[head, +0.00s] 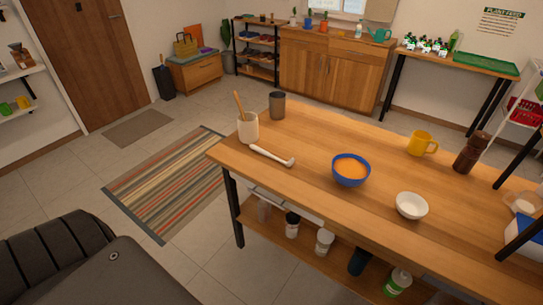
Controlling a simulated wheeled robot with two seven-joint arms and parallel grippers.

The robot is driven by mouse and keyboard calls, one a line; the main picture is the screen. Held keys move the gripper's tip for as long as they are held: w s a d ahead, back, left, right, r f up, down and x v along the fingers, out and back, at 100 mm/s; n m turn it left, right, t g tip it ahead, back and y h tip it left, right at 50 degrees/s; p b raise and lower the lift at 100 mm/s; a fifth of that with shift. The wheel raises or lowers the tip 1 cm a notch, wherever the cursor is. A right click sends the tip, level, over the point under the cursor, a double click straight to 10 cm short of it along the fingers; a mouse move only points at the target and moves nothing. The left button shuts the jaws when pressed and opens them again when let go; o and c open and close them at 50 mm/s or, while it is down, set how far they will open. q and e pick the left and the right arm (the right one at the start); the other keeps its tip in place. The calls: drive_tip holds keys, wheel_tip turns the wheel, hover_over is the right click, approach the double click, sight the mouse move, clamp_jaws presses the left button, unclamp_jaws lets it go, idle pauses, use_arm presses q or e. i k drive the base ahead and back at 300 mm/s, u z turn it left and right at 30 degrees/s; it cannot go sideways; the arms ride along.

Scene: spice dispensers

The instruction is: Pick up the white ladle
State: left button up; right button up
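The white ladle (271,156) lies flat on the wooden table in the head view, left of the blue bowl. Its handle points to the upper left, toward the white crock, and its small cup end is at the right, near the table's front edge. Nothing covers it. Neither my left nor my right gripper is in view. A dark part at the lower left corner looks like part of my own body.
The wooden table (310,133) also holds a white crock (248,128) with a wooden utensil, a grey cup (277,106), a blue bowl (351,172) with orange contents, a white bowl (411,206), a yellow mug (421,143) and a brown grinder (471,153). Jars stand on the shelf below.

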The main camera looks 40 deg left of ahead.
sight(291, 161)
drive_tip(key=k, duration=0.6)
drive_tip(key=z, duration=0.5)
drive_tip(key=i, duration=1.2)
drive_tip(key=u, duration=0.65)
drive_tip(key=i, duration=0.5)
drive_tip(key=u, duration=0.45)
